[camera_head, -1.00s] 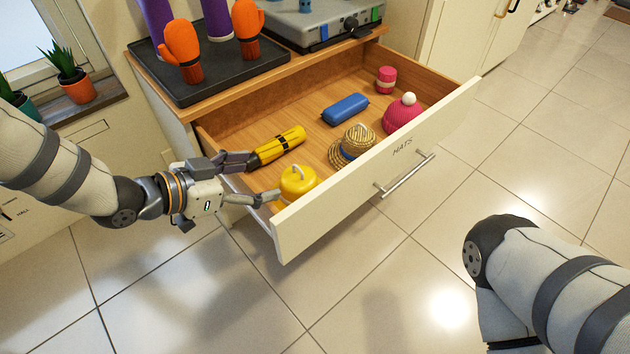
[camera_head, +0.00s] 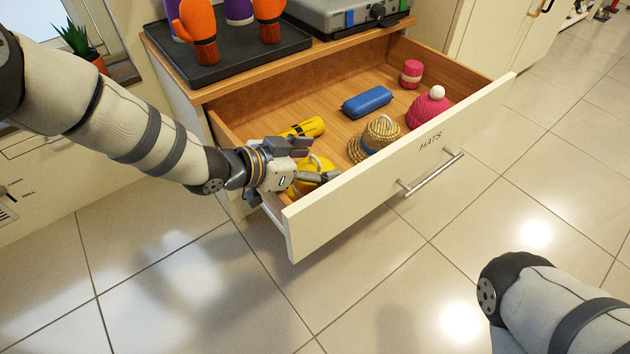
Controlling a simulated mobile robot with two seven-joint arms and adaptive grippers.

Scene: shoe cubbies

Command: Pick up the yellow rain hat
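The yellow rain hat (camera_head: 319,163) lies in the near left corner of the open drawer marked HATS, partly hidden by my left gripper. My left gripper (camera_head: 318,161) has come in over the drawer's left side. Its fingers are apart, one on the far side of the hat and one on the near side by the drawer front. I cannot tell whether they touch the hat. My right arm shows at the bottom right, but its gripper is out of view.
The open drawer (camera_head: 445,147) also holds a yellow and black folded item (camera_head: 308,127), a straw hat (camera_head: 376,138), a blue case (camera_head: 367,102), a pink knit hat (camera_head: 428,109) and a small pink roll (camera_head: 411,74). A black tray (camera_head: 215,68) with orange mittens stands on top.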

